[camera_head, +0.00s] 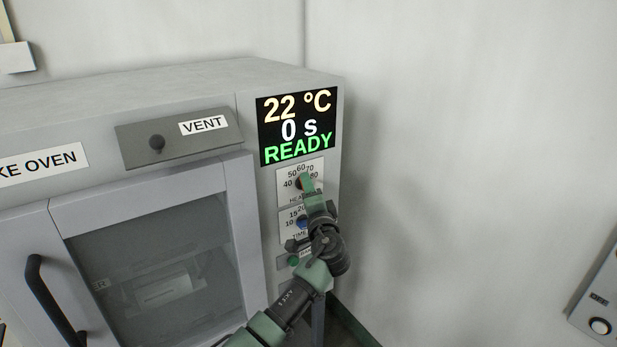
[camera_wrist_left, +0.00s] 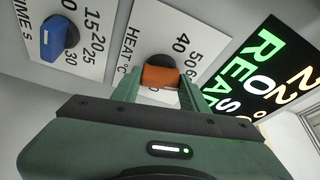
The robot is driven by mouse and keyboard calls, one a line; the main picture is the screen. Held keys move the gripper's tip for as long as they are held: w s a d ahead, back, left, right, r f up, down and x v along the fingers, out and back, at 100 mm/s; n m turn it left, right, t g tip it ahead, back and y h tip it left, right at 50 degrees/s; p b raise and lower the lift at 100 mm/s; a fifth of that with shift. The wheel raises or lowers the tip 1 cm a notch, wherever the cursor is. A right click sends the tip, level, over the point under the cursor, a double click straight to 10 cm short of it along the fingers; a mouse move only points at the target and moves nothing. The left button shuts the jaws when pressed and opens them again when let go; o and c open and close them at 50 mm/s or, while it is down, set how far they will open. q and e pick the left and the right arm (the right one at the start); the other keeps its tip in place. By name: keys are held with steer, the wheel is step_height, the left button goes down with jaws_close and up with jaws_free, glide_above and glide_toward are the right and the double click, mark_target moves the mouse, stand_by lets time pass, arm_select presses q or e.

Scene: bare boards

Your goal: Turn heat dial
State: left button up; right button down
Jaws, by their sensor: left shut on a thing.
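The heat dial is a dark round knob with an orange grip on a white plate marked HEAT. In the left wrist view the heat dial (camera_wrist_left: 160,75) sits between the two green fingertips. My left gripper (camera_wrist_left: 162,88) is shut on its orange grip. In the head view my left gripper (camera_head: 306,184) reaches up to the heat plate (camera_head: 287,174) and covers most of the dial. The heat scale shows 40, 50, 60, 70 and 80. The display (camera_head: 298,127) reads 22 °C, 0 s and READY. My right gripper is not in view.
Below the heat plate is a blue time dial (camera_head: 302,222), also seen in the left wrist view (camera_wrist_left: 60,38). A green button (camera_head: 293,260) is lower on the panel. The oven door (camera_head: 150,205) is closed, with a dark handle (camera_head: 52,300).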

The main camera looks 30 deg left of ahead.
arm_select(q)
steer(key=shift+m+h+p, duration=0.4)
steer(key=shift+m+p, duration=1)
steer(key=shift+p, duration=0.3)
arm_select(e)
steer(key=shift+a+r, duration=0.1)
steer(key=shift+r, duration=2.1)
arm_select(q)
steer(key=o, duration=1.4)
steer(key=b+v, duration=0.2)
steer(key=v, duration=0.5)
steer(key=shift+s+d+r, duration=0.1)
steer(key=shift+s+d, duration=0.15)
steer(key=shift+d, duration=0.1)
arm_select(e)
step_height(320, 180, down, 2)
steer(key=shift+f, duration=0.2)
